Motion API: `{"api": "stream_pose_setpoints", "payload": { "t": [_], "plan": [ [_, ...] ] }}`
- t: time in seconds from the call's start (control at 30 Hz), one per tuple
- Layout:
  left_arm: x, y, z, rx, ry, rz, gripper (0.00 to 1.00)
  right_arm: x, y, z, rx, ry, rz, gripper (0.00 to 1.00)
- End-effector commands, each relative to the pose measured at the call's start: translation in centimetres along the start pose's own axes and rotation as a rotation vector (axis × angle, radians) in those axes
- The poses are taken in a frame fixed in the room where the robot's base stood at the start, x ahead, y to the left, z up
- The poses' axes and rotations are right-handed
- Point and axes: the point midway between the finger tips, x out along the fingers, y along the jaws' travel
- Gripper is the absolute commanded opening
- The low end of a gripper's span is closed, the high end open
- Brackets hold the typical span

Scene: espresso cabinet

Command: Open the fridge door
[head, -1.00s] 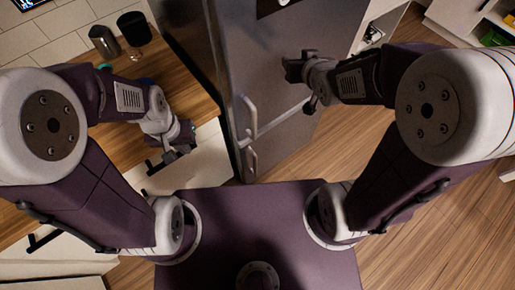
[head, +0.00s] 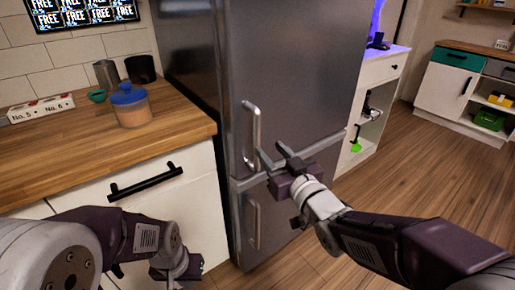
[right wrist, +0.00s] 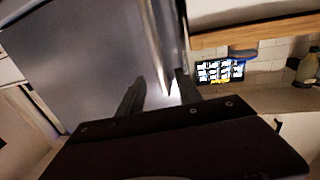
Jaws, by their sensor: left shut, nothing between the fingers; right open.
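The dark grey fridge (head: 290,75) stands in the middle of the head view, with its doors looking shut. A pale vertical handle (head: 252,130) is on the upper door, and a lower handle (head: 254,222) sits below the seam. My right gripper (head: 273,152) is open beside the lower end of the upper handle. In the right wrist view, the handle (right wrist: 157,45) reaches down toward the gap between the fingers (right wrist: 160,92); I cannot tell whether it is between them in depth. My left gripper (head: 190,272) is low by the counter front, shut and empty, partly hidden by its wrist.
A wooden counter (head: 60,150) on the left holds a blue-lidded jar (head: 131,106), dark canisters (head: 140,69) and a small box (head: 41,109). Its drawer has a black handle (head: 146,181). Open wooden floor (head: 400,165) lies to the right, before white shelving (head: 455,95).

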Motion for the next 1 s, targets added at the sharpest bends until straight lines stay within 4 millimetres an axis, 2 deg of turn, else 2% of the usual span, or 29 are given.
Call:
{"api": "stream_pose_setpoints", "payload": {
  "t": [0.07,0.3,0.43,0.6,0.8,0.83,0.97,1.0],
  "plan": [
    [0.1,0.0,0.0,0.000,0.000,0.000,0.00,0.7,0.0,0.0,0.000,0.000,-0.001,0.41],
    [1.1,0.0,0.1,0.000,0.000,0.000,0.00,5.6,0.0,0.1,0.000,-0.001,-0.001,0.41],
    [1.4,0.0,0.2,0.000,0.000,0.000,0.00,7.8,0.0,0.1,0.000,-0.001,0.000,0.41],
    [1.5,0.0,0.2,0.000,-0.001,0.000,0.00,9.0,0.0,0.0,0.000,-0.001,0.001,0.41],
    [1.4,0.0,0.2,0.000,-0.001,0.000,0.00,9.0,0.0,-0.1,0.000,-0.002,0.001,0.41],
    [1.4,0.0,0.2,0.000,-0.001,0.000,0.00,9.0,0.0,-0.1,0.000,-0.002,0.001,0.39],
    [1.4,0.0,0.2,0.000,-0.001,0.000,0.00,9.0,0.0,-0.1,0.000,-0.002,0.001,0.03],
    [1.4,0.0,0.2,0.000,-0.001,0.000,0.00,9.0,0.0,-0.1,0.000,-0.002,0.001,0.00]
  ]
}}
